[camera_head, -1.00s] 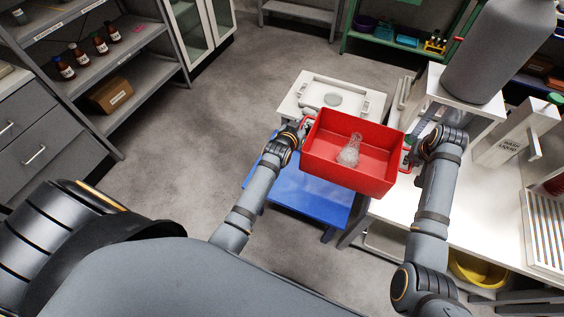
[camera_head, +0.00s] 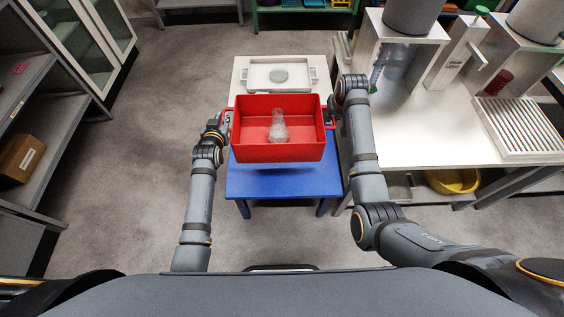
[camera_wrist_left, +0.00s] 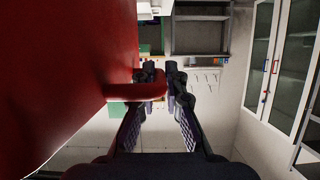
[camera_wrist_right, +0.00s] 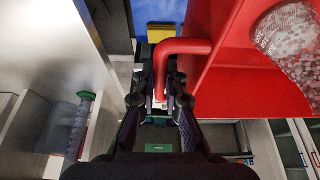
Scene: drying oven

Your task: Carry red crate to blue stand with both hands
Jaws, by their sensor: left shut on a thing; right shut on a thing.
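The red crate (camera_head: 277,152) is held level between my two grippers, above the blue stand (camera_head: 283,185); a gap and shadow show between them. A clear flask (camera_head: 278,127) stands inside the crate; in the right wrist view, the flask (camera_wrist_right: 293,45) shows whitish grains. My left gripper (camera_head: 224,122) is shut on the crate's left handle, also seen in the left wrist view (camera_wrist_left: 156,84). My right gripper (camera_head: 332,112) is shut on the right handle, seen in the right wrist view (camera_wrist_right: 170,65). The crate hides the back part of the stand.
A white table with a white tray (camera_head: 281,86) stands just behind the blue stand. A white bench (camera_head: 430,130) with equipment and a yellow bowl (camera_head: 453,181) below is on the right. Grey shelves (camera_head: 40,120) stand at left. The floor left of the stand is clear.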

